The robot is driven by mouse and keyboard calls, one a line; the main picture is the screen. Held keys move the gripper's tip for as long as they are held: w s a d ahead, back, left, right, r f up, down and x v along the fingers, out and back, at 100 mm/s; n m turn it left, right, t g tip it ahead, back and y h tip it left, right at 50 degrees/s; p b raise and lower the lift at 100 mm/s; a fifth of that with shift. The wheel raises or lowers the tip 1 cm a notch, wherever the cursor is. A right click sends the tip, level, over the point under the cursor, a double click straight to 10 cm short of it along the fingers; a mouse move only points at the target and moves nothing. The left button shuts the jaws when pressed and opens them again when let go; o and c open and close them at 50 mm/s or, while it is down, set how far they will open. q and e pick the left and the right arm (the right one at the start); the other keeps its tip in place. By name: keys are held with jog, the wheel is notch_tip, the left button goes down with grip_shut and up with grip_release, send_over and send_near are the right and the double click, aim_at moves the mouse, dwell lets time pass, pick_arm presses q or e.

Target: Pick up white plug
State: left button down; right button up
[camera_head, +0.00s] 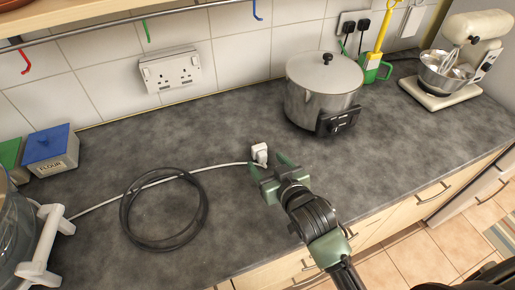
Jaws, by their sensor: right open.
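The white plug (260,154) lies on the dark grey countertop in the middle of the head view, with its white cable (215,168) running left from it. My right gripper (268,166) reaches in from the lower right. Its green fingers are spread, with the plug at or just beyond their tips. I cannot tell whether either finger touches the plug. My left gripper is not in view.
A coiled black cable (128,226) lies left of the plug. A steel cooker (322,92) stands behind right, and a stand mixer (470,55) farther right. A double wall socket (170,70) is above the counter. A blue flour box (50,148) stands at left.

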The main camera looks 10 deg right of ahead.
aim_at(264, 158)
jog(key=shift+w+f, duration=0.1)
jog(key=shift+w, duration=0.3)
jog(key=x, duration=0.2)
jog(key=p+x, duration=0.1)
jog(key=x, duration=0.1)
jog(key=shift+s+d+f, duration=0.1)
jog(key=shift+d+f, duration=0.1)
jog(key=shift+w+f, duration=0.15)
jog(key=shift+w, duration=0.15)
grip_shut()
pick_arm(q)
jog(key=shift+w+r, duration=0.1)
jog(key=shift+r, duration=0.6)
